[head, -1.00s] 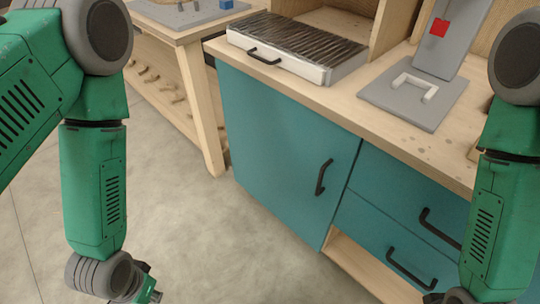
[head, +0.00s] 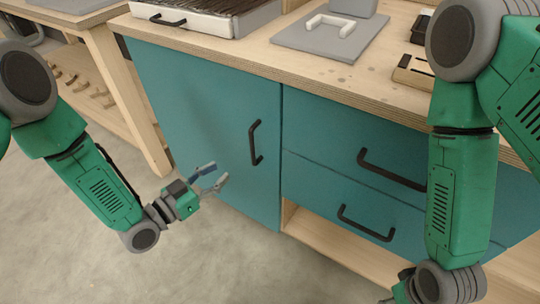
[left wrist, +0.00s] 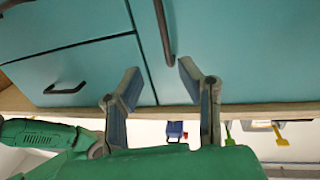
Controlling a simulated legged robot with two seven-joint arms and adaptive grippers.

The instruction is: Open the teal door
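The teal door (head: 205,110) is shut, flush with the cabinet front. Its black vertical handle (head: 255,142) is near the door's right edge. My left gripper (head: 218,175) is open and empty, in front of the door, lower and to the left of the handle. In the left wrist view, the two spread fingers of the left gripper (left wrist: 160,82) point toward the teal front, and the handle (left wrist: 163,30) shows beyond the gap between them, apart from both. My right arm hangs at the right; only a bit of its gripper end shows at the bottom edge, fingers hidden.
Two teal drawers with black handles, an upper one (head: 330,135) and a lower one (head: 320,190), are right of the door. The wooden countertop (head: 245,55) juts above, holding a grill (head: 210,22) and a grey board (head: 300,42). A wooden table (head: 75,25) stands left. The floor in front is clear.

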